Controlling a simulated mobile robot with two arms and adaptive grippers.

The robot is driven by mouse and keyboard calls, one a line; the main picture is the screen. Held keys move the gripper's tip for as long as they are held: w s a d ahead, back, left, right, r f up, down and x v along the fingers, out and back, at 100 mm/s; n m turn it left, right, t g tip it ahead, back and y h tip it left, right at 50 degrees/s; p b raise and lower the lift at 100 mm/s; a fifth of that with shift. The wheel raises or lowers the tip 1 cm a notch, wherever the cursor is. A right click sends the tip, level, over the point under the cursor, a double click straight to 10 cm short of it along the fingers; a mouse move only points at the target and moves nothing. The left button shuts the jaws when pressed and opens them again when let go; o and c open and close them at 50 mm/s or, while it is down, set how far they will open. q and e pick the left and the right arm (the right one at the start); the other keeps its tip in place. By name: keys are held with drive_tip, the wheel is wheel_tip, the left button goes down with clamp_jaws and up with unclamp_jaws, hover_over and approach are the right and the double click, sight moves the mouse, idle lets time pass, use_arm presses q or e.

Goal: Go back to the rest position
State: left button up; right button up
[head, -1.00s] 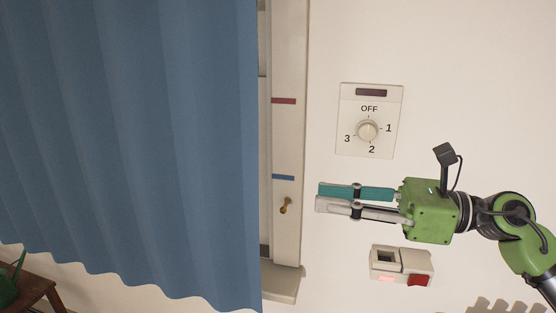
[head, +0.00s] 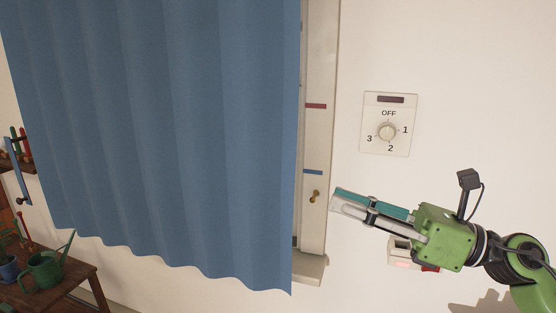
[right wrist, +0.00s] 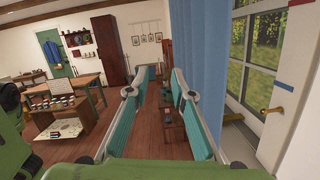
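My right gripper (head: 335,199) is at the right in the head view, in front of the pale wall, pointing left. It also shows in the right wrist view (right wrist: 162,80), where its two teal-padded fingers stand apart with nothing between them. It overlaps part of a small wall box (head: 400,246) with a red switch in the head view. My left gripper is in neither current view.
A blue curtain (head: 170,140) hangs left of the window frame (head: 318,140), which has a brass hook (head: 315,196). A dial panel (head: 388,123) is on the wall. A green watering can (head: 46,268) stands on a wooden bench (head: 75,290). The wrist view shows open floor (right wrist: 75,152).

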drive_tip(key=w+d+f+m+t+h, duration=0.3)
drive_tip(key=d+f+m+t+h, duration=0.3)
drive_tip(key=m, duration=0.9)
drive_tip(key=w+d+f+m+t+h, duration=0.4)
drive_tip(key=m+t+h, duration=0.4)
drive_tip(key=m, duration=0.7)
drive_tip(key=s+d+f+m+g+h, duration=0.25)
drive_tip(key=f+m, duration=0.25)
drive_tip(key=f, duration=0.4)
drive_tip(key=s+d+f+m+g+h, duration=0.1)
drive_tip(key=s+f+m+g+h, duration=0.25)
drive_tip(key=f, duration=0.65)
drive_tip(key=s+a+f+m+g+y, duration=0.15)
drive_tip(key=s+f+m+g, duration=0.35)
drive_tip(key=s+f, duration=0.6)
drive_tip(key=s+a+f+m+g, duration=0.25)
drive_tip(key=s+f+g, duration=0.5)
drive_tip(key=s, duration=0.65)
wheel_tip(320, 180, down, 28)
drive_tip(key=s, duration=0.2)
drive_tip(key=s+d+f+g+p, duration=0.1)
drive_tip(key=s+d+f, duration=0.1)
drive_tip(key=s+f, duration=1.2)
drive_tip(key=s, duration=0.3)
drive_tip(key=shift+d+n+g, duration=0.3)
drive_tip(key=shift+n+g, duration=0.05)
drive_tip(key=shift+n, duration=0.05)
